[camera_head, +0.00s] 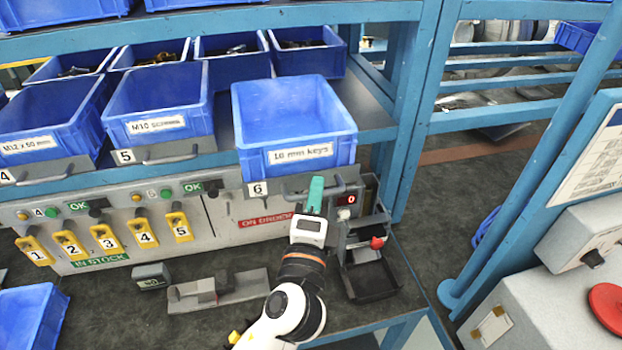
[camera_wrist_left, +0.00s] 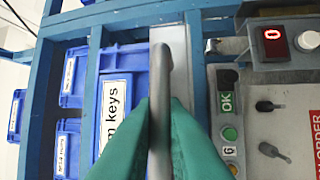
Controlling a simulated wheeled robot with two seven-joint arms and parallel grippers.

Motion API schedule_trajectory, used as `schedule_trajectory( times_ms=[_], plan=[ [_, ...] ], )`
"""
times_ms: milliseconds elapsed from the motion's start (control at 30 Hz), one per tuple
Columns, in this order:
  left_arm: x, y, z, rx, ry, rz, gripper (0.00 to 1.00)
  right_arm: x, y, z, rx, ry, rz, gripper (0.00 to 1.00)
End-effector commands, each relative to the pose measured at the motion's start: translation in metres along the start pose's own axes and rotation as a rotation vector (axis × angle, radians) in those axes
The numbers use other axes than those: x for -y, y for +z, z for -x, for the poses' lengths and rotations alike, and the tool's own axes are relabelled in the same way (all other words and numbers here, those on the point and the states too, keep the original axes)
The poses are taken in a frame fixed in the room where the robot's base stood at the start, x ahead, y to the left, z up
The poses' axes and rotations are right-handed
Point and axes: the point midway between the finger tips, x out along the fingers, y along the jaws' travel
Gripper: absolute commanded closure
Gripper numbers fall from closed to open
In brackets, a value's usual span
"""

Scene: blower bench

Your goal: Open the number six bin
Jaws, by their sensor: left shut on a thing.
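The number six bin (camera_head: 297,125) is a blue open tray labelled "18 mm keys", with a "6" plate (camera_head: 258,189) and a grey bar handle under its front. Its front sticks out further toward me than the neighbouring bins, and its visible inside looks empty. My left gripper (camera_head: 315,190) is at this handle, its green fingertips just below the bin front. In the left wrist view the fingers lie on both sides of the grey handle (camera_wrist_left: 163,85), shut on it. The "m keys" label (camera_wrist_left: 115,115) shows beside them. My right gripper is not in view.
Bin five (camera_head: 158,102) and the M12 bin (camera_head: 50,115) stand to the left. Below is a grey panel with yellow numbered switches (camera_head: 105,237) and an "on order" sign (camera_head: 266,220). A black tray (camera_head: 370,281) and a blue post (camera_head: 412,110) are at the right.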

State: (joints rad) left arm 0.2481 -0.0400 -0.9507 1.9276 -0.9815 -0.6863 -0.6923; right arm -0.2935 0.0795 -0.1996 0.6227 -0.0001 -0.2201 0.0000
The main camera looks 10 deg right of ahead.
Motion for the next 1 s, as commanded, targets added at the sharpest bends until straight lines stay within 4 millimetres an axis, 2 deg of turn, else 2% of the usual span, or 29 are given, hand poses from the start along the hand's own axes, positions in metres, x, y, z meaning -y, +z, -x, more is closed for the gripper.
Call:
schedule_trajectory(
  times_ms=[67,167,533,567,600,1000],
  plan=[
    [0.001,0.003,0.007,0.000,-0.006,0.002,1.00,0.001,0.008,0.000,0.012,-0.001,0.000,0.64],
    [0.000,0.004,0.010,0.000,-0.006,0.000,1.00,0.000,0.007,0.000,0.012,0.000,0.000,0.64],
    [0.000,0.005,0.012,0.000,-0.005,-0.001,1.00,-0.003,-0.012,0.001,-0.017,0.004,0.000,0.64],
    [0.000,0.005,0.012,0.000,-0.005,-0.001,0.88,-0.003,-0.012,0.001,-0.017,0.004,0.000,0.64],
    [0.000,0.005,0.012,0.000,-0.005,-0.001,0.81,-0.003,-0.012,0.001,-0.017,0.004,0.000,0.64],
    [0.001,0.003,0.010,0.000,-0.004,0.000,0.80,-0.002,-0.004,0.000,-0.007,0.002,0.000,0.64]
  ],
)
